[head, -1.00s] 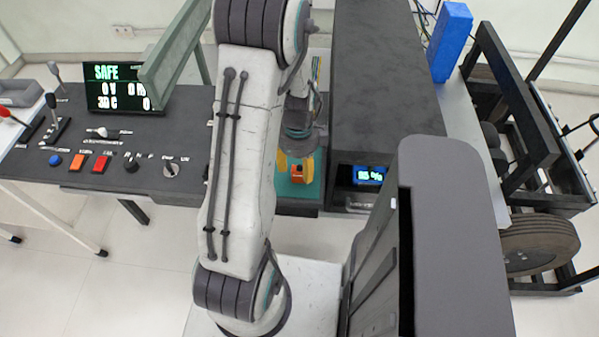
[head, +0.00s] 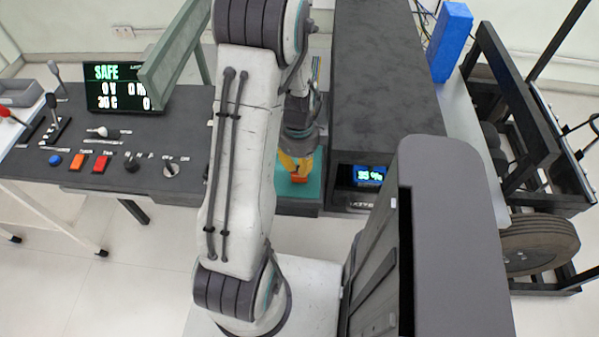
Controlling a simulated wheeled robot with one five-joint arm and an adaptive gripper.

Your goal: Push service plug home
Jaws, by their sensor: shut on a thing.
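An orange service plug (head: 300,179) shows just below my gripper (head: 295,168), over the teal surface (head: 290,191) between the console and the dark box. My gripper, with yellow fingers, points down and is shut on the plug. The fingers cover its upper part. I cannot tell how deep the plug sits, and its socket is hidden behind the gripper and my arm.
A dark box (head: 385,75) with a small lit display (head: 368,175) stands close to the right of my gripper. The control console (head: 150,150) with a SAFE screen (head: 117,87) is on the left. A blue block (head: 450,42) stands at the back right.

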